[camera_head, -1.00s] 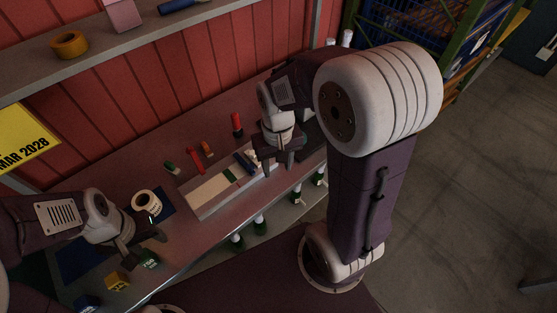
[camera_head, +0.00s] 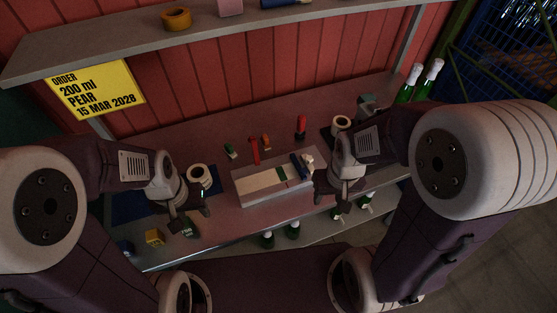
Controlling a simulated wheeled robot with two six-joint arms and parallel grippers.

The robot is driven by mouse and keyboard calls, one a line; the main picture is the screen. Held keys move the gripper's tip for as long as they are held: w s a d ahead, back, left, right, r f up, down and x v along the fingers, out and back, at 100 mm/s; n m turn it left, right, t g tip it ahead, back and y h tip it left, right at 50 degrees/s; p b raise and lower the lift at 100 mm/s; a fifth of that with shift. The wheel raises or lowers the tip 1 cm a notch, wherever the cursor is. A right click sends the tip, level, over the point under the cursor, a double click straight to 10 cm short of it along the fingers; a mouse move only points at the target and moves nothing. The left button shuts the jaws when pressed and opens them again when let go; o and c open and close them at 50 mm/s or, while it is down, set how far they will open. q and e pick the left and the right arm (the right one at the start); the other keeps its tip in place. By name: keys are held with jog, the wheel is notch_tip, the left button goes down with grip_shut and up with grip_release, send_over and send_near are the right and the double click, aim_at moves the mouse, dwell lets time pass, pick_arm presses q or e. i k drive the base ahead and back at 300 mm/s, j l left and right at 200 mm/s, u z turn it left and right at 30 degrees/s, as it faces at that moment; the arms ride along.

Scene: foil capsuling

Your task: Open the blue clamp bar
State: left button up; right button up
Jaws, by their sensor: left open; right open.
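The blue clamp bar (camera_head: 297,166) is a short dark blue bar at the right end of a long pale fixture (camera_head: 265,196) on the bench. A small green piece lies across the fixture just left of the bar. Whether the bar is latched is too small to tell. My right gripper (camera_head: 331,199) is open and empty, pointing down just right of the fixture, apart from the bar. My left gripper (camera_head: 192,212) is open and empty over the front left of the bench, left of the fixture.
A white roll (camera_head: 200,177) stands on a blue mat behind my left gripper. Yellow (camera_head: 154,237) and dark green blocks lie near the front edge. Red, orange and green tools lie behind the fixture. Another roll (camera_head: 342,123) stands at the back right. Green bottles stand below and at right.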

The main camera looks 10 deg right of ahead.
aim_at(302, 172)
jog(key=k+l+u, duration=0.1)
jog(key=l+u, duration=0.15)
jog(key=u, duration=0.2)
jog(key=k+l+u, duration=0.15)
jog(key=u, duration=0.3)
jog(key=l, duration=0.05)
